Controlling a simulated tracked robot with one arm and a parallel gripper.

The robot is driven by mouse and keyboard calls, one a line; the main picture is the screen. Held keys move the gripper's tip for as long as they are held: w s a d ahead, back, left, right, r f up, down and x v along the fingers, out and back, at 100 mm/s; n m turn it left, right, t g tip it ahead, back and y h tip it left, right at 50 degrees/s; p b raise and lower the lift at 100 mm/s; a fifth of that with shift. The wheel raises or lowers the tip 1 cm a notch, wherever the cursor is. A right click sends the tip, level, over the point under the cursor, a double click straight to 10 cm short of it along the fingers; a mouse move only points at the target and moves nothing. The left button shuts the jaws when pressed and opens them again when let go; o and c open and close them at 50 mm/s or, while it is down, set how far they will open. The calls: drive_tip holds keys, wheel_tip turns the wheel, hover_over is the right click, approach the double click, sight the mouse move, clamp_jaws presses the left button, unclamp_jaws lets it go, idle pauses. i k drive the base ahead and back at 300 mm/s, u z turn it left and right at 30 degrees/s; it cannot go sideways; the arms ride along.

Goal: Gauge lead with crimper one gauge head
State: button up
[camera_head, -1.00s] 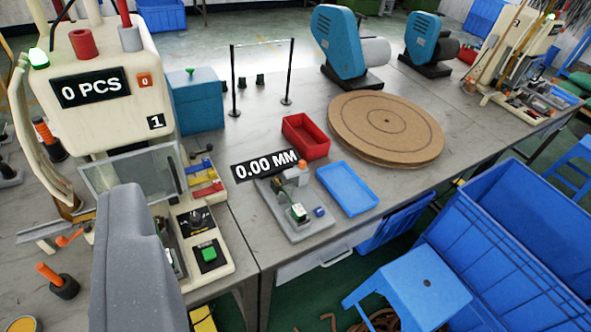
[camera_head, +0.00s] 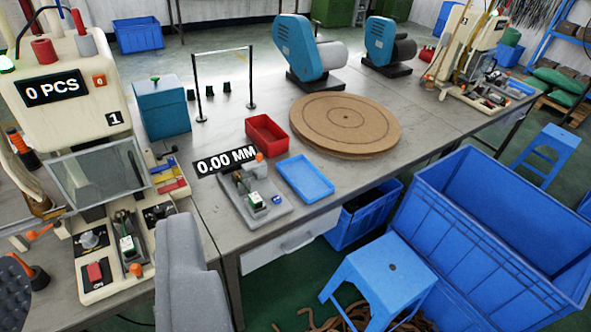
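Crimper one (camera_head: 55,120) is a cream machine at the left, labelled 1 and showing 0 PCS. Its gauge (camera_head: 275,209) is a grey plate on the bench to its right, with a green-and-white block, an orange knob and a small blue part on it. The sign (camera_head: 226,160) above it reads 0.00 MM. My gripper (camera_head: 95,285) is at the lower left, in front of the crimper, its grey right finger and dark ribbed left finger wide apart. Nothing shows held between them. I cannot make out a lead.
A red tray (camera_head: 266,135) and a blue tray (camera_head: 305,178) lie beside the gauge. Brown round boards (camera_head: 345,124) lie behind. A blue stool (camera_head: 382,275) and large blue bin (camera_head: 490,235) stand on the floor in front. A second machine (camera_head: 465,55) is far right.

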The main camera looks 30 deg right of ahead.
sight(260, 167)
drive_tip(key=z, duration=0.3)
drive_tip(key=k, duration=0.8)
drive_tip(key=z, duration=0.6)
drive_tip(key=i, duration=1.4)
drive_tip(key=u, duration=0.7)
drive_tip(key=i, duration=1)
drive_tip(key=u, duration=0.55)
